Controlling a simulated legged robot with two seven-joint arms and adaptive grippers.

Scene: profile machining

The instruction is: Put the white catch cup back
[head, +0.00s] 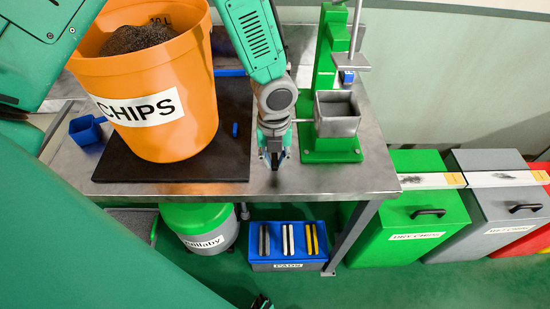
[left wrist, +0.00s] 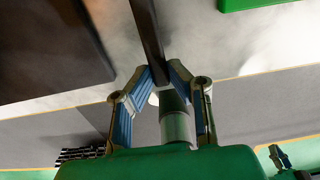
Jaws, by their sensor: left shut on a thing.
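My left gripper (head: 273,158) points down over the front of the steel table, left of the green stand. In the left wrist view its fingers (left wrist: 158,80) are shut on a dark bar (left wrist: 148,40) that runs up out of the picture. No plainly white cup shows. A square, open-topped grey cup (head: 337,122) is at the green stand (head: 332,155), and a thin rod (head: 304,120) runs from its side towards my left gripper. Whether the rod and the bar are one piece, I cannot tell. A small dark part at the head view's bottom edge may be my right gripper (head: 262,301).
An orange CHIPS bucket (head: 190,120) stands on a black mat (head: 215,168), with a blue scoop (head: 86,130) to its left. A blue bin (head: 290,266) is under the steel table (head: 370,178). Green (head: 405,225), grey (head: 495,210) and red bins stand to the right.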

